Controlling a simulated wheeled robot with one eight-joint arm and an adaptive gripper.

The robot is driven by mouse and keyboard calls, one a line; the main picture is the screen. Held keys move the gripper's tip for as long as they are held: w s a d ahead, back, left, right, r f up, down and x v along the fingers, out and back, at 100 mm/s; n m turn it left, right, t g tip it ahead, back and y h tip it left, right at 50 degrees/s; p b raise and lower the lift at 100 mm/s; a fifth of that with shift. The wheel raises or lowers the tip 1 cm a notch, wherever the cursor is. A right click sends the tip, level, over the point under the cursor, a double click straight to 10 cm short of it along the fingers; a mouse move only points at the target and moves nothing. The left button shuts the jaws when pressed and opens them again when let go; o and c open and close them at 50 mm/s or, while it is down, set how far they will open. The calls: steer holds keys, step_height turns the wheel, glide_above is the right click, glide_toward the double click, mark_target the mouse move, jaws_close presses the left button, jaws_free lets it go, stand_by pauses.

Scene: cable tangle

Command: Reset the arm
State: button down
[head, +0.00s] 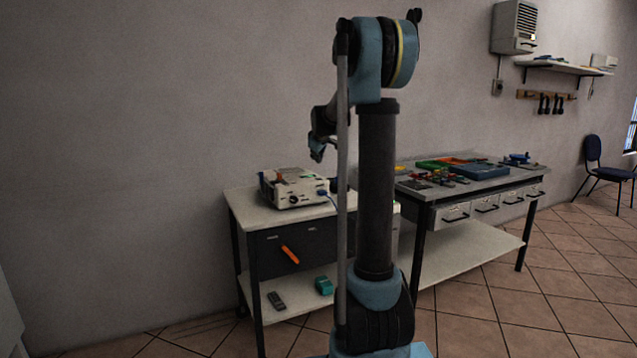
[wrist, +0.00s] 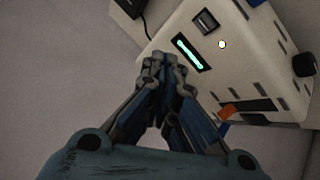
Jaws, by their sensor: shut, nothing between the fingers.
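My gripper shows in the wrist view (wrist: 163,62) with its fingertips together and nothing between them. In the head view my gripper (head: 317,153) hangs beside my arm, above the small table's back right part. A white box-shaped device (head: 294,187) stands on that table. In the wrist view the device (wrist: 225,45) shows a green lit strip, a dark switch, a white round button and a black knob. The fingertips appear in front of its lower left edge, and I see no contact. My arm hides part of the small table's right side.
A workbench (head: 470,187) with trays and tools stands to the right. A blue chair (head: 606,165) is far right. Tiled floor is clear in front.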

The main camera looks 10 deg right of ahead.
stand_by(0.4)
steer(key=s+f+m+g, duration=0.2)
steer(key=s+f, duration=0.2)
steer(key=s, duration=1.1)
steer(key=s+f+m+g, duration=0.2)
steer(key=s+f, duration=0.1)
steer(key=s, duration=1.3)
steer(key=s+f+m+g, duration=0.1)
steer(key=s+f, duration=0.4)
steer(key=s, duration=0.3)
steer(key=s+f+m+g, duration=0.1)
steer(key=s+f+m, duration=0.1)
steer(key=s+f, duration=0.3)
steer(key=s+d+f+m+g, duration=0.1)
steer(key=s+f, duration=0.5)
steer(key=s, duration=0.6)
steer(key=shift+s+m, duration=0.2)
steer(key=shift+m, duration=0.2)
steer(key=shift+w+f, duration=0.15)
steer(key=shift+w, duration=0.35)
